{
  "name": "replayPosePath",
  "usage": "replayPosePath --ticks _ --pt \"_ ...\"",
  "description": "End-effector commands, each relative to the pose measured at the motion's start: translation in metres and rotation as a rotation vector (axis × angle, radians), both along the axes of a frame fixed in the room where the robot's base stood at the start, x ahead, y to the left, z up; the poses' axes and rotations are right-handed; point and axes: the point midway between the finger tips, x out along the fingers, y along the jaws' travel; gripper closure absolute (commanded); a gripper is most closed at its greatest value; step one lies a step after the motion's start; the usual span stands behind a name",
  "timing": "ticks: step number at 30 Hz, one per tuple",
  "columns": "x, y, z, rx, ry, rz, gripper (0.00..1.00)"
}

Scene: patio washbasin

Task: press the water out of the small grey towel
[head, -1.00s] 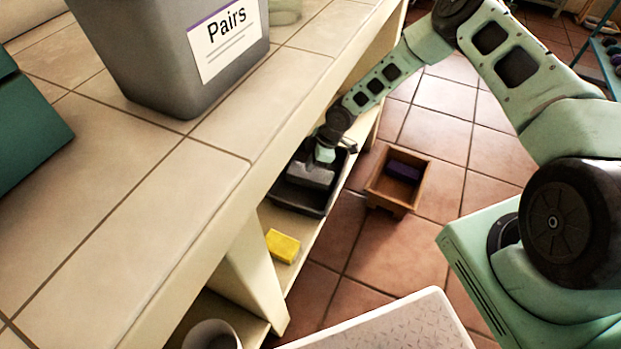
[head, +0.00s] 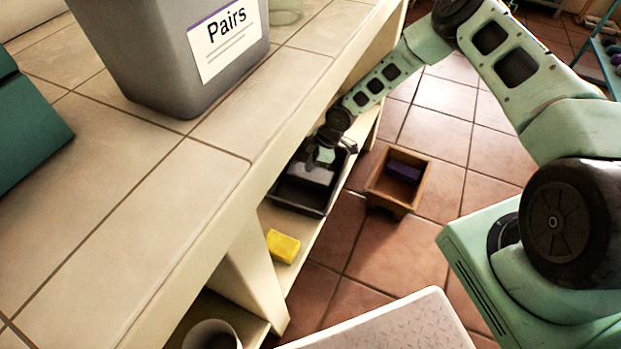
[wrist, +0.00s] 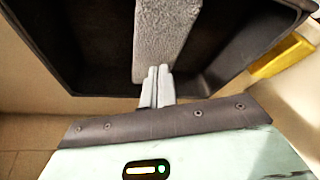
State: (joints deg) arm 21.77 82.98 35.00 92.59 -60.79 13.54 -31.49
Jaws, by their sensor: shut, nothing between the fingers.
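The small grey towel (head: 312,173) lies as a pale block in a dark tub (head: 290,200) on the shelf under the counter. In the wrist view the towel (wrist: 165,35) is a speckled light grey strip running away from me, with the tub's dark floor (wrist: 90,50) on both sides. My gripper (head: 325,156) is over the tub, at the towel. In the wrist view its fingers (wrist: 157,72) are together, with their tips at the towel's near end and nothing between them. I cannot tell whether they touch it.
A yellow sponge-like block (head: 283,246) sits on the shelf near the tub. A wooden box (head: 385,199) with a purple block (head: 403,172) stands on the floor. The counter edge overhangs the shelf; a grey "Pairs" bin (head: 165,70) stands above. A cup (head: 212,335) is lower left.

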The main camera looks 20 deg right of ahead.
Motion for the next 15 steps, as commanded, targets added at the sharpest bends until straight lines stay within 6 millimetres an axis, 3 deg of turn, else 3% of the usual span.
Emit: replayPosePath --ticks 15 --pt "0.0001 -0.0001 -0.0097 0.000 0.000 -0.001 1.00"
